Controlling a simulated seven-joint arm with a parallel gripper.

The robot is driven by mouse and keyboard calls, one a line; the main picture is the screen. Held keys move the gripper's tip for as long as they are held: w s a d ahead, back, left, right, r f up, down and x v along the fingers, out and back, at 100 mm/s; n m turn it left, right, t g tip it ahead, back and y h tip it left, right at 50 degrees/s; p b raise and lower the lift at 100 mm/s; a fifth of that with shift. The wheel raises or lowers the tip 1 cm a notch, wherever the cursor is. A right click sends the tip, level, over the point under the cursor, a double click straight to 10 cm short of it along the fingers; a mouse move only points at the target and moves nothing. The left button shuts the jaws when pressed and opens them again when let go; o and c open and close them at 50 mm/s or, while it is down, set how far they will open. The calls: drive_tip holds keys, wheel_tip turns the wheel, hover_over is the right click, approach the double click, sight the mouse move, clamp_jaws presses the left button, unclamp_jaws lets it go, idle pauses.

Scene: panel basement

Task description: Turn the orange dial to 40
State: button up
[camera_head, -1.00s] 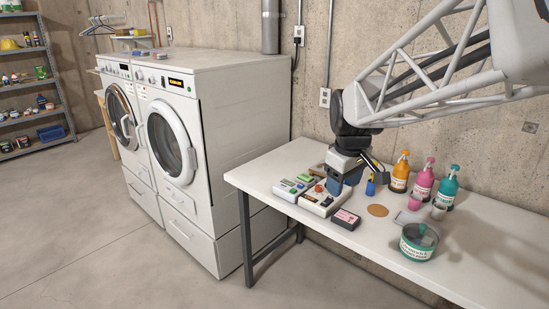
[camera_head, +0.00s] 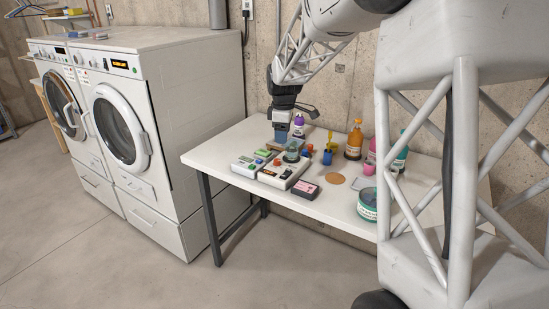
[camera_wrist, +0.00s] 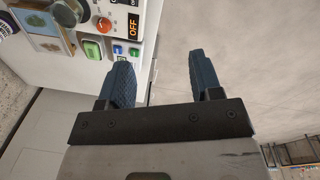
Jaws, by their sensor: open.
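The orange dial (camera_wrist: 103,24) is a small round orange knob on a pale control box, at the upper left in the wrist view. It lies beside a larger dark knob (camera_wrist: 68,12) and a display reading OFF (camera_wrist: 134,25). A small orange spot on the middle box in the head view (camera_head: 277,162) appears to be the same dial; its setting is too small to read. My gripper (camera_wrist: 163,68) is open, its two blue fingers apart with only floor seen between them. In the head view my gripper (camera_head: 281,143) is at the back of the boxes, toward the wall, apart from the dial.
A second box with green parts (camera_head: 249,163) stands left. A pink-screened black device (camera_head: 305,189), a blue cup (camera_head: 328,157), a cork disc (camera_head: 335,179), pump bottles (camera_head: 354,142) and a teal tub (camera_head: 367,204) share the white table (camera_head: 222,153). Washing machines (camera_head: 124,130) stand left.

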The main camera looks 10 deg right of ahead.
sight(277, 160)
drive_tip(key=w+f+n, duration=0.1)
drive_tip(key=w+f, duration=0.3)
drive_tip(key=w, duration=0.1)
drive_tip(key=w+d+f+n, duration=0.1)
drive_tip(key=w+f+n, duration=0.1)
drive_tip(key=w+f, duration=0.2)
drive_tip(key=w+d+f+n, duration=0.1)
drive_tip(key=w+f, duration=0.3)
drive_tip(key=w, duration=0.4)
drive_tip(key=shift+d+f+n+g, duration=0.25)
drive_tip(key=shift+f+n+g, duration=0.15)
drive_tip(key=shift+n, duration=0.3)
drive_tip(key=shift+f, duration=3.9)
drive_tip(key=shift+c, duration=0.4)
